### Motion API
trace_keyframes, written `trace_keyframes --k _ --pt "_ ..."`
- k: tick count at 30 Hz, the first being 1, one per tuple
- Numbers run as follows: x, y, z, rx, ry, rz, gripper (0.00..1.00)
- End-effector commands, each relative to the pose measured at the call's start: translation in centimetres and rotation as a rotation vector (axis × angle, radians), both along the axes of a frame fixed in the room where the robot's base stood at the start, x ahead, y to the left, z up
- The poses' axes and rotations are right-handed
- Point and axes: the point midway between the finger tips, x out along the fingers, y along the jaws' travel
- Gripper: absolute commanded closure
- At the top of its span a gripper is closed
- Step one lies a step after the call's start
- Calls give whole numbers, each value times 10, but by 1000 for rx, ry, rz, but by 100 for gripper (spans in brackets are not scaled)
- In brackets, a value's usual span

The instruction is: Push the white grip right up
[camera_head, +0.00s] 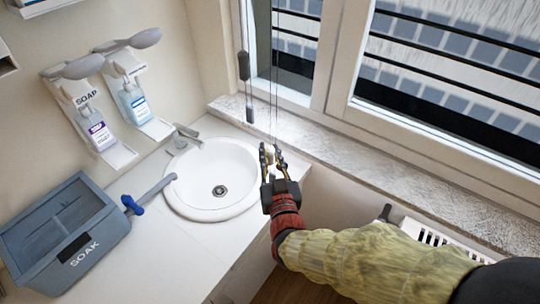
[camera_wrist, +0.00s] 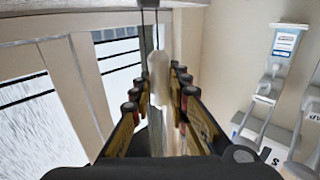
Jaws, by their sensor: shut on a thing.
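The white grip (camera_wrist: 158,72) hangs on thin cords in front of the window. In the wrist view it stands upright between my two fingers, with its top above the fingertips. My gripper (camera_head: 270,153) is shut on it, beside the sink's right rim and near the window sill. In the head view the white grip (camera_head: 266,153) is small and partly covered by the fingers. The cords run straight up from it, out of the top of the picture.
A dark grip (camera_head: 244,67) hangs on a neighbouring cord to the left. The white sink (camera_head: 205,193), soap dispensers (camera_head: 98,130) and a grey SOAK bin (camera_head: 62,232) stand to the left. The window sill (camera_head: 350,170) and window frame are close on the right.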

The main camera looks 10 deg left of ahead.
Motion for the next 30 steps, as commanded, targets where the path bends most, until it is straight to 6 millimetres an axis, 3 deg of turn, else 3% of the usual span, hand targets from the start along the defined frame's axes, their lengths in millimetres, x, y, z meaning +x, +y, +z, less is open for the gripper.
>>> trace_keyframes --k 1,15,22,30 --pt "0 0 18 5 -7 0 100" --pt "1 1 143 7 -9 0 100" --pt "1 0 178 5 -8 0 100" --pt "1 1 187 2 -6 0 100"
